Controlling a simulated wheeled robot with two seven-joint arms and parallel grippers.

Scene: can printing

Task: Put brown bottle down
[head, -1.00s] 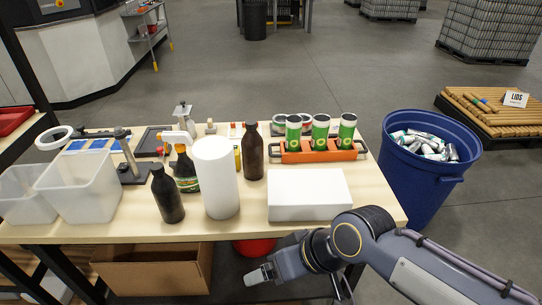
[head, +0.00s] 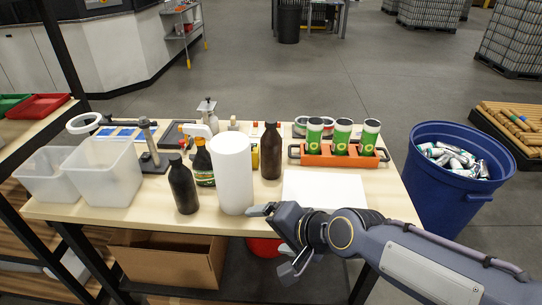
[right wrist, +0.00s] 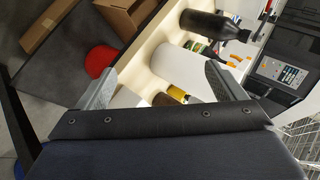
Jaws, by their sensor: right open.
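One dark brown bottle (head: 183,187) stands upright at the front of the table, left of the white paper roll (head: 233,175). A second brown bottle (head: 271,152) stands upright behind and right of the roll. My right gripper (head: 276,240) is open and empty at the table's front edge, just right of the roll's base. In the right wrist view, the open right gripper (right wrist: 160,85) faces the roll (right wrist: 187,68), with a dark bottle (right wrist: 215,25) beyond it. No bottle is held in it. My left gripper is out of view.
A white box (head: 322,190) lies right of the roll, partly behind my arm. An orange carrier (head: 340,158) with green cans stands behind it. A spray bottle (head: 203,165) stands between the front bottle and roll. Clear bins (head: 104,175) sit left; a blue barrel (head: 442,190) stands right.

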